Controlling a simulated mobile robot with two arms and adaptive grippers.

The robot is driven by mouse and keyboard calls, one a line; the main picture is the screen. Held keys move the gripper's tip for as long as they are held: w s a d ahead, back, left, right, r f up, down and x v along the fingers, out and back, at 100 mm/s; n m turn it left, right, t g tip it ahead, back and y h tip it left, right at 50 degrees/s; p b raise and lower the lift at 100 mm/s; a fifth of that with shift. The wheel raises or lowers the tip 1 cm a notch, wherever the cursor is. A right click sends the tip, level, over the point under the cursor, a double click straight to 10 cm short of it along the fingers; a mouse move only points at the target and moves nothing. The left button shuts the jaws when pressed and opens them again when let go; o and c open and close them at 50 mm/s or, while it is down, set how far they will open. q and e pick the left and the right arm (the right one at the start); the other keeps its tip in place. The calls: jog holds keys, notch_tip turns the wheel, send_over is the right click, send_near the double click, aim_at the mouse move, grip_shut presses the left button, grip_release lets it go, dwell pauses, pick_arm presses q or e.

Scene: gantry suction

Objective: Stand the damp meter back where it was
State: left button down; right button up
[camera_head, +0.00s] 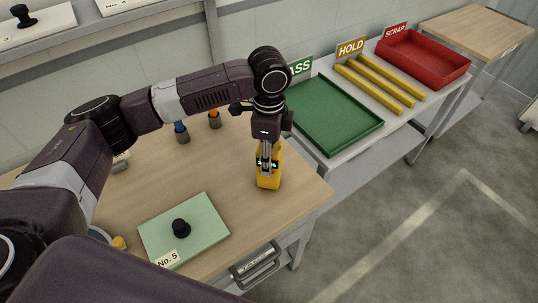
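The yellow damp meter (268,181) is upright near the right end of the wooden bench. My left gripper (267,163) points down over it from above, with its fingers closed about the meter's upper part. The fingers and wrist hide much of the meter's top. I cannot tell whether its base rests on the bench or hangs just above it. My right gripper is not in view.
A pale green board (207,217) with a black knob and a "No. 5" label lies on the bench (228,183). Two small dark holders (182,135) stand at the back. A green tray (335,115), yellow bars (375,85) and a red tray (425,58) are on the right.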

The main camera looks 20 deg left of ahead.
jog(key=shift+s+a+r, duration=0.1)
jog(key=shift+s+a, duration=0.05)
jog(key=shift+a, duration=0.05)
pick_arm(q)
jog(key=c, duration=1.2)
grip_release()
jog(key=shift+f, duration=0.1)
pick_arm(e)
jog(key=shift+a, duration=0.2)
pick_arm(q)
notch_tip(320, 180, up, 12)
jog(key=shift+r+b, duration=0.15)
jog(key=shift+b, duration=1.05)
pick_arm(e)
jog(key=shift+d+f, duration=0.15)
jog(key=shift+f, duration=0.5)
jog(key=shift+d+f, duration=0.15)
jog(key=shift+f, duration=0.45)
